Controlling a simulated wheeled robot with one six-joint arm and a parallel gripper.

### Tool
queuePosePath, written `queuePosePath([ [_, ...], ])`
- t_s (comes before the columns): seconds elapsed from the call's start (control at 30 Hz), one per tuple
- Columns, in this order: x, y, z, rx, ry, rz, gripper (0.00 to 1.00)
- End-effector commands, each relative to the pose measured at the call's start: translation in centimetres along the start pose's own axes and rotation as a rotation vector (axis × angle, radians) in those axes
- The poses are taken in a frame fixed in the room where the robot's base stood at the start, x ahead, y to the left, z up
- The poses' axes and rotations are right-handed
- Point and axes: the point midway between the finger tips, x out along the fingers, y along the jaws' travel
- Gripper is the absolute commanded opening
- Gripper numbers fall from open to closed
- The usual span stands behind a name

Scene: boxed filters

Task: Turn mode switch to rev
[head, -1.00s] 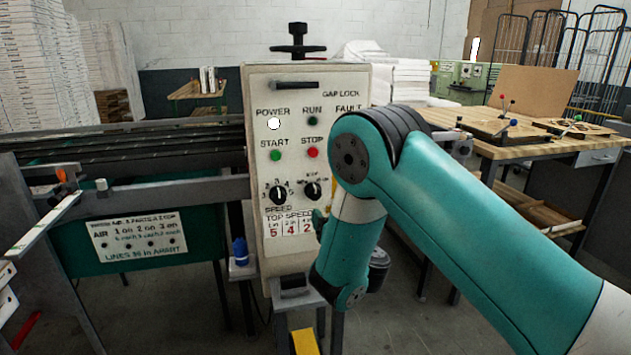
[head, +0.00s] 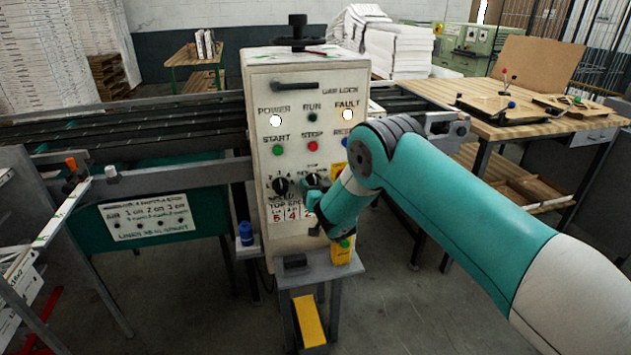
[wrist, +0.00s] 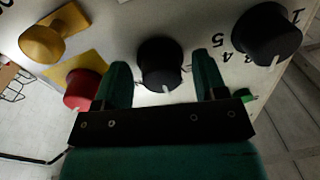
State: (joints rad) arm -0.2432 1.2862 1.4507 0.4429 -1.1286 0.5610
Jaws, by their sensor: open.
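The mode switch is most likely the right-hand black knob (head: 313,179) of the pair low on the machine's pale control panel (head: 262,105). In the head view my gripper largely covers it, and its markings cannot be read. In the wrist view this black knob (wrist: 160,60) sits between the two fingers of my open gripper (wrist: 160,66), one finger on each side. Whether the fingers touch it cannot be told. In the head view my gripper (head: 312,191) is close against the panel.
The black speed knob (head: 281,186) is close on the left. The power lamp (head: 275,121) and fault lamp (head: 348,115) glow white. A workbench (head: 515,118) stands right.

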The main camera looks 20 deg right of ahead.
Motion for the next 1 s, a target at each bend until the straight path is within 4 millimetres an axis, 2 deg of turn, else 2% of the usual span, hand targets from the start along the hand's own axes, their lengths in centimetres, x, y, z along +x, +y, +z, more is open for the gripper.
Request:
queuePosePath([
  [0.3, 0.28, -0.03, 0.03, -0.001, -0.001, -0.001, 0.65],
  [0.37, 0.28, -0.03, 0.03, -0.001, -0.001, -0.001, 0.54],
  [0.5, 0.27, -0.07, 0.01, 0.0, -0.001, -0.002, 0.23],
  [1.0, 0.33, -0.22, 0.05, -0.07, -0.001, -0.004, 0.22],
])
